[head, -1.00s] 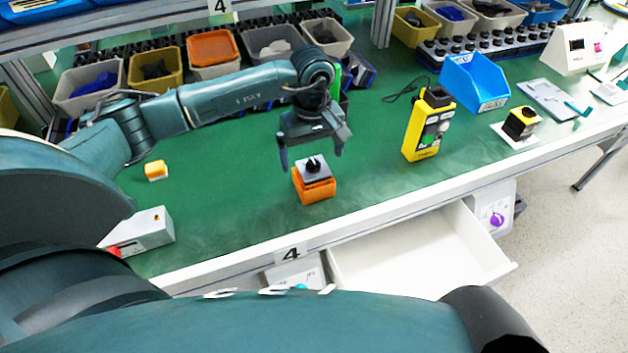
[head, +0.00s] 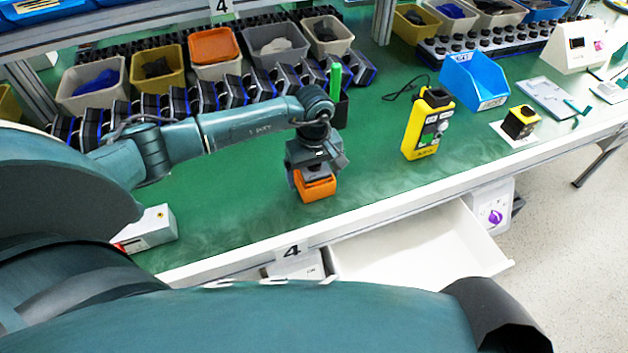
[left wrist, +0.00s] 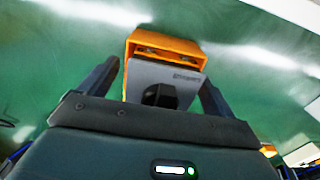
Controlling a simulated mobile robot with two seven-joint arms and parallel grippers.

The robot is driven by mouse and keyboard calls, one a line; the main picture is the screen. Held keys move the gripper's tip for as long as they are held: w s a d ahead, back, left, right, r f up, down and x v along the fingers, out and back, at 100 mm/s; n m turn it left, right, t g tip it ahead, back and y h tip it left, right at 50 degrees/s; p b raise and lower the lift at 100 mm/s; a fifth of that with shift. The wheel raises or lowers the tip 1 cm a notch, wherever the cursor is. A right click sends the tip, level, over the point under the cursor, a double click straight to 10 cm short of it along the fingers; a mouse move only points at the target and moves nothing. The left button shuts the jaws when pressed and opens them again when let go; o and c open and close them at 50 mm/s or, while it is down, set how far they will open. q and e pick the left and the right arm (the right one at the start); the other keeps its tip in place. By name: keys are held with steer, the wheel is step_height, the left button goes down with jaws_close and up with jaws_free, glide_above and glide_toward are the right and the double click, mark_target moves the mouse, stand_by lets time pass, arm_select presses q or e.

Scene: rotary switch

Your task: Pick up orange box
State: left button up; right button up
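The orange box (head: 316,188) stands on the green table near its front edge, with a grey top plate that carries a black rotary knob. My left gripper (head: 314,172) is right above the box and hides most of its top in the head view. In the left wrist view the orange box (left wrist: 163,45) shows its grey plate and black knob (left wrist: 160,95) between the two dark fingers (left wrist: 155,88). The fingers are spread apart, one on each side of the plate, with green table visible in the gaps. My right gripper does not show.
A yellow handheld device (head: 427,125) stands to the right, with a blue bin (head: 474,82) behind it. A grey box (head: 148,230) lies at the left. Rows of bins and dark boxes line the back. An open white drawer (head: 420,250) juts out below the front edge.

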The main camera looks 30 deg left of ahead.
arm_select(q)
steer(key=c, duration=0.9)
